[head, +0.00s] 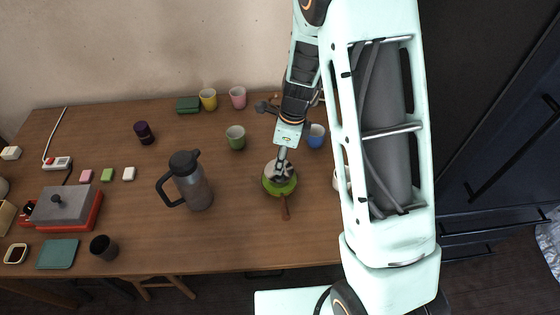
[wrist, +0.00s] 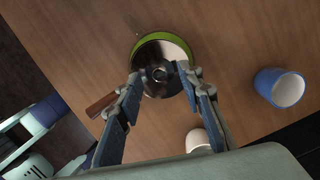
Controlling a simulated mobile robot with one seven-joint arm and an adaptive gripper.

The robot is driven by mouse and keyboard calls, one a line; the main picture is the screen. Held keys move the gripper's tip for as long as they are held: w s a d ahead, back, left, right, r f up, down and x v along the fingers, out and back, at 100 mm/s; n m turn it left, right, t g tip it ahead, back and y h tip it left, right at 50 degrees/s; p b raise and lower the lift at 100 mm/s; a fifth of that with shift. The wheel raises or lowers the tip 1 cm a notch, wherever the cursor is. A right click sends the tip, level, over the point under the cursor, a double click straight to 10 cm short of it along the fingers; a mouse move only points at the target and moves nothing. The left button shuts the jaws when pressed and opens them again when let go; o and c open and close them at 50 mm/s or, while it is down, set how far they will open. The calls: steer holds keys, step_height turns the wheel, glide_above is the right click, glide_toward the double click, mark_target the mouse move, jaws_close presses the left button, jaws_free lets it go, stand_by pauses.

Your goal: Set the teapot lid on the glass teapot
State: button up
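A round green vessel (head: 279,189) with a brown handle (head: 285,208) stands on the table in the head view. In the wrist view its green rim (wrist: 150,37) shows as an arc around a shiny round lid (wrist: 163,52) with a dark knob (wrist: 159,73). I cannot tell whether the vessel is glass, or whether the lid rests on it or hangs just above. My gripper (head: 282,160) points down over the lid. In the wrist view its fingertips (wrist: 160,78) stand on either side of the knob; contact is unclear.
A blue cup (head: 316,136) and a green cup (head: 236,137) stand behind the vessel. A grey jug (head: 190,182) stands to its left. A pale cup (wrist: 197,139) is close by in the wrist view. Bare table lies between jug and vessel.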

mark_target(286, 170)
step_height(286, 170, up, 10)
steer(key=d, duration=0.1)
steer(key=shift+s+d+r, duration=0.25)
stand_by(0.4)
